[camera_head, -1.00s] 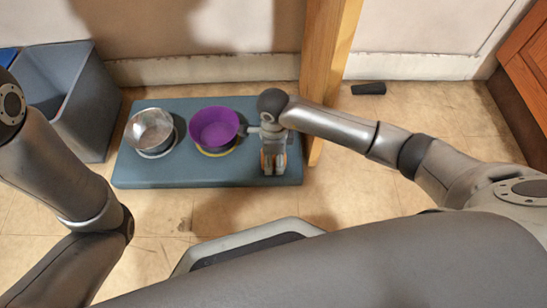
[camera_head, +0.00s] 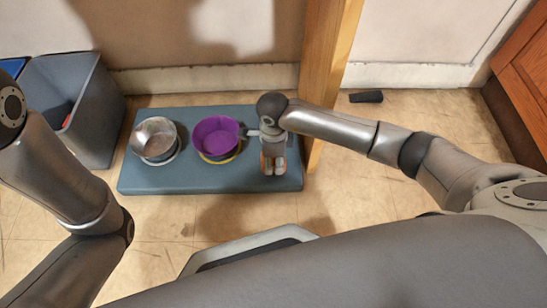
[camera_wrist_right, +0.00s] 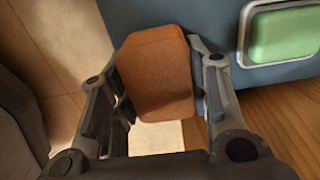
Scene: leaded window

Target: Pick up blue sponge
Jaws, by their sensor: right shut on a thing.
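My right gripper (camera_head: 272,160) is above the right end of a blue-grey mat (camera_head: 210,181). In the right wrist view its fingers (camera_wrist_right: 155,100) are shut on an orange-brown sponge (camera_wrist_right: 155,70), which sits between them. A green sponge (camera_wrist_right: 284,34) lies in a metal-rimmed holder beside it, apart from the gripper. I see no blue sponge in these frames. In the head view small coloured edges show around the gripper, too small to tell apart. My left arm enters at the left, and its gripper is out of view.
A metal bowl (camera_head: 154,138) and a purple bowl (camera_head: 216,137) stand on the mat, left of the right gripper. A grey bin (camera_head: 95,120) stands at the left. A wooden post (camera_head: 325,70) rises close behind the gripper. A dark object (camera_head: 366,97) lies on the floor.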

